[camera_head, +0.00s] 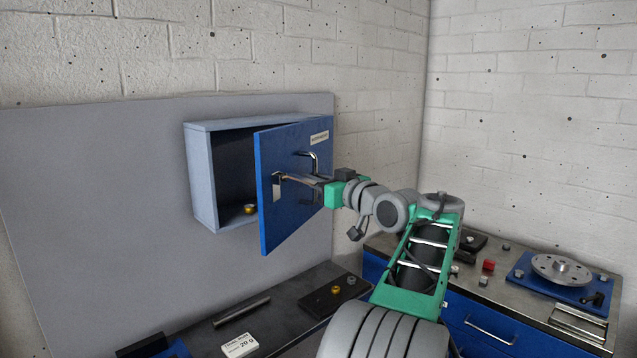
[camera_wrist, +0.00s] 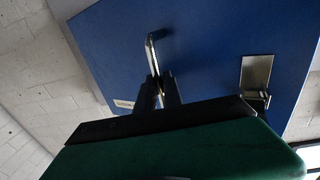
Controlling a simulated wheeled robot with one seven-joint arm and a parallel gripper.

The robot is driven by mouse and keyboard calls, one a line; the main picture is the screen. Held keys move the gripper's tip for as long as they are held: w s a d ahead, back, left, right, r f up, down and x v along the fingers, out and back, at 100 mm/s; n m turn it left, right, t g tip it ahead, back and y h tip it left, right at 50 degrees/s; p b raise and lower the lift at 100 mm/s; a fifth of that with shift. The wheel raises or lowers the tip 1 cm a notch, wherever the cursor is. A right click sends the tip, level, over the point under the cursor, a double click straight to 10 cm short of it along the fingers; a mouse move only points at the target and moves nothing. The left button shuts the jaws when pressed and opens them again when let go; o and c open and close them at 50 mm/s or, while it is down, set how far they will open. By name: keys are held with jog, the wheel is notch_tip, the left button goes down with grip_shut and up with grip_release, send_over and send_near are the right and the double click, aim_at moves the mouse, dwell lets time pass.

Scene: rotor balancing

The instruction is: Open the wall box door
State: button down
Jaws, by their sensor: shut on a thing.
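The wall box (camera_head: 203,175) is a grey-blue box on a grey panel. Its blue door (camera_head: 293,200) stands partly open, swung out to the right, and the dark inside shows on the left. My gripper (camera_head: 312,178) is at the door's outer face, shut on the metal bar handle (camera_head: 312,158). In the wrist view my gripper's fingers (camera_wrist: 160,92) close around the handle (camera_wrist: 151,55) in front of the blue door (camera_wrist: 200,45). A metal latch plate (camera_head: 277,186) sits near the door's free edge; it also shows in the wrist view (camera_wrist: 256,72).
A small brass piece (camera_head: 250,209) sits inside the box. Below, a bench (camera_head: 285,300) holds a rod (camera_head: 241,311), a white label block (camera_head: 239,345) and a dark tray (camera_head: 320,302). At right, another bench carries a rotor disc (camera_head: 561,268) and a red block (camera_head: 488,265).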

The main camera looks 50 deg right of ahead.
jog(key=c, duration=1.5)
grip_release()
jog(key=shift+w, duration=0.1)
jog(key=b+v, duration=0.2)
jog(key=v, duration=0.6)
